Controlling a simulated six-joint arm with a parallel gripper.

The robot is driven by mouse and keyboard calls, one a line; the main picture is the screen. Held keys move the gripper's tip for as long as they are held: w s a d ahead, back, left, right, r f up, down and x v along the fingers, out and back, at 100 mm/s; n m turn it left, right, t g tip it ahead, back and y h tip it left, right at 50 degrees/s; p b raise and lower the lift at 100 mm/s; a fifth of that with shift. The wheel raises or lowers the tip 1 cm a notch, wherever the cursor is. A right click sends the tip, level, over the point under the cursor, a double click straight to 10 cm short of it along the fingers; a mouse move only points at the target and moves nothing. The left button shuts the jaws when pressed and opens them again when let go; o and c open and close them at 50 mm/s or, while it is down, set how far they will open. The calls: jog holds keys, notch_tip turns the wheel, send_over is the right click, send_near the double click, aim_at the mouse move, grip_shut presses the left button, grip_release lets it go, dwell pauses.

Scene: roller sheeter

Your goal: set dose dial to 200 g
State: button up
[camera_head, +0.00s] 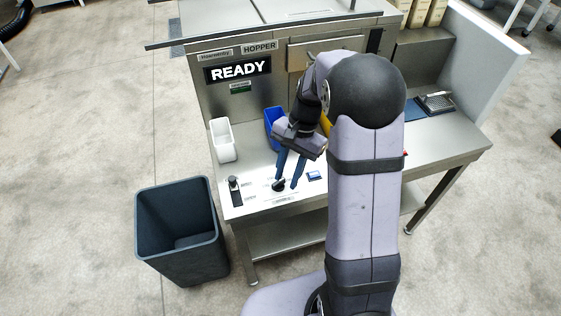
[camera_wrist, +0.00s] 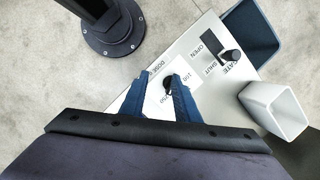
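The dose dial is a small black knob (camera_head: 279,185) on a white plate at the front of the steel worktop. In the wrist view the dial (camera_wrist: 169,84) sits close beside the right-hand finger, by printed dose numbers; one seems to read 100. The exact pointer direction is too small to read. My gripper (camera_head: 288,183) points down over the dial, with its two blue fingers apart and nothing held. In the wrist view the gripper (camera_wrist: 159,77) spans the dial area. I cannot tell whether a finger touches the dial.
A gate lever (camera_head: 234,185) with OPEN and SHUT labels stands left of the dial. A white bin (camera_head: 222,140) and a blue bin (camera_head: 273,127) stand behind. A small blue item (camera_head: 314,175) lies right of the dial. The READY display (camera_head: 238,70) is on the hopper front.

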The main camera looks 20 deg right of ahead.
aim_at(278, 184)
jog(key=w+d+r+m+y+p, duration=0.1)
jog(key=w+d+r+m+p, duration=0.1)
jog(key=w+m+p, duration=0.15)
jog(key=shift+w+a+p+x, duration=0.1)
jog(key=shift+w+p+x, duration=0.1)
jog(key=shift+x, duration=1.65)
jog(key=shift+w+a+p+x, duration=0.1)
jog(key=shift+w+x, duration=0.05)
jog(key=shift+x, duration=1.75)
jog(key=shift+c, duration=0.2)
grip_shut()
